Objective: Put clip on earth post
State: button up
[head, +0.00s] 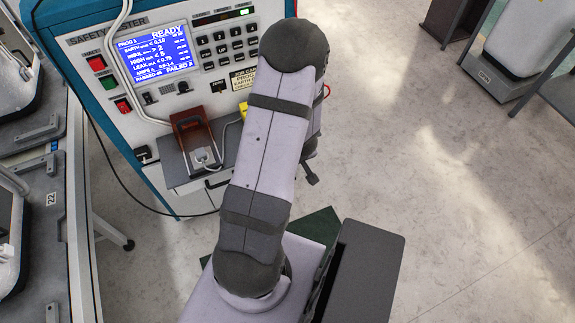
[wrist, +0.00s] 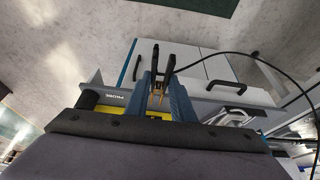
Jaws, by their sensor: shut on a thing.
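My gripper (wrist: 163,88) shows in the wrist view as two blue-grey fingers closed on a small clip (wrist: 163,62). The clip has black handles and brass-coloured jaws, and a thin black cable (wrist: 228,53) runs from it to the right. In the head view my arm hides the gripper and the clip. I cannot make out the earth post in either view. A yellow block (wrist: 156,114) beside a PROBE label lies behind the fingers in the wrist view; its edge also shows beside my arm in the head view (head: 243,109).
The safety tester (head: 160,50) stands at the back left, its screen (head: 153,52) reading READY. A red-brown socket box (head: 192,128) with a grey plug (head: 205,157) sits on its shelf. Grey benches (head: 35,190) stand at the left.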

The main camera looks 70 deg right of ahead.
jog(key=shift+w+d+p, duration=1.25)
jog(key=shift+w+d, duration=0.6)
jog(key=shift+w+d+p, duration=0.15)
jog(key=shift+d+p, duration=0.05)
jog(key=shift+p, duration=0.45)
dwell(0.7)
jog(key=shift+w+d+r+p, duration=0.1)
jog(key=shift+w+d+p, duration=0.35)
jog(key=shift+p, duration=0.25)
jog(key=shift+w+d+p, duration=0.55)
jog(key=shift+w+p, duration=0.05)
jog(key=shift+p, duration=0.4)
dwell(0.5)
dwell(0.8)
jog(key=o, duration=1)
jog(key=shift+c, duration=0.2)
